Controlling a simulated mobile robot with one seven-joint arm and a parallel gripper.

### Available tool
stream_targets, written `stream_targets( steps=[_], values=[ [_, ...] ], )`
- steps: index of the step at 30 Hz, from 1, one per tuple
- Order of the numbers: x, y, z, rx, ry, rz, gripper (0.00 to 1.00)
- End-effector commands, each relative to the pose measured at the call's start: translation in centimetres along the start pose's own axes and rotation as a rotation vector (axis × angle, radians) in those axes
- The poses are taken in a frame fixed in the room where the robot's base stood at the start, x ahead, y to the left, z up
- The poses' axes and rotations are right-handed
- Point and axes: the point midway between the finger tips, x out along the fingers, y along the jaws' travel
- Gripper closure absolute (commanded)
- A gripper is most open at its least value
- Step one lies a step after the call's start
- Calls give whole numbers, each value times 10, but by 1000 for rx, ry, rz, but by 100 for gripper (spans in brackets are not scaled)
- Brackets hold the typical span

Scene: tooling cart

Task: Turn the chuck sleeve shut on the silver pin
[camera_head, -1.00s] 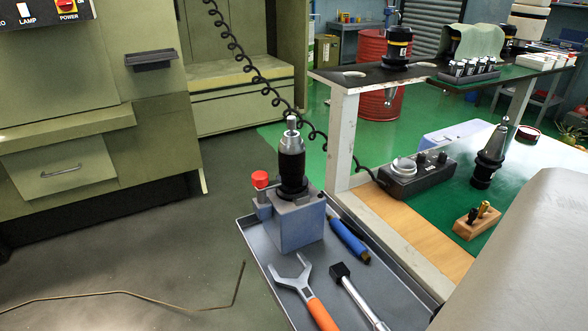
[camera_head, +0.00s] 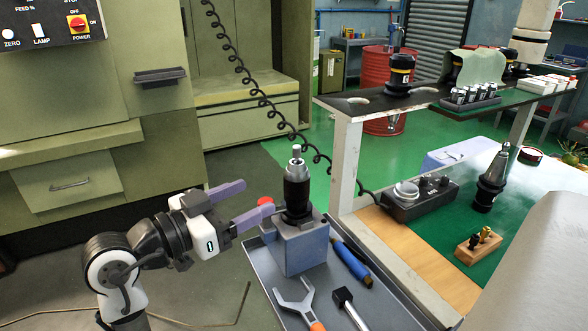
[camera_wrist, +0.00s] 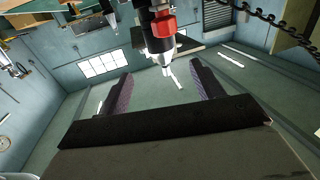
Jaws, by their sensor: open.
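The chuck (camera_head: 297,192) stands upright in a grey block, with a black sleeve and a silver nose. The silver pin (camera_head: 296,151) sticks up from its top. My gripper (camera_head: 257,198) is left of the chuck, its two purple fingers spread wide and empty. The nearer finger reaches close to the block and the red knob; I cannot tell whether it touches. In the wrist view the chuck (camera_wrist: 153,45) and pin (camera_wrist: 166,70) show in the gap between my fingers (camera_wrist: 160,70). The sleeve's upper end is cut off there.
A red knob (camera_head: 266,202) sits beside the chuck on the grey block (camera_head: 303,248). The tray (camera_head: 268,262) also holds a blue-handled tool (camera_head: 352,262), an open-ended wrench (camera_head: 295,297) and a black-headed tool (camera_head: 343,296). A white cart post (camera_head: 344,165) stands right of the chuck.

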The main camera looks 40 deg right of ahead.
Motion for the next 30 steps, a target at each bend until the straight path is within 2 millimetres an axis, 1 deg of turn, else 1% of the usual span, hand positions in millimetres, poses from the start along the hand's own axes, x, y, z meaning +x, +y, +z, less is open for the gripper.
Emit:
stream_targets(
  steps=[5,12,18,21,24,30],
  values=[
    [24,1,-2,0,-1,3,34],
    [76,0,-3,-2,1,0,34],
    [112,-1,-3,-1,2,-3,34],
    [124,-1,-2,-2,2,-3,34],
    [130,-2,-2,0,3,-5,34],
    [134,-2,-1,0,3,-6,34]
  ],
)
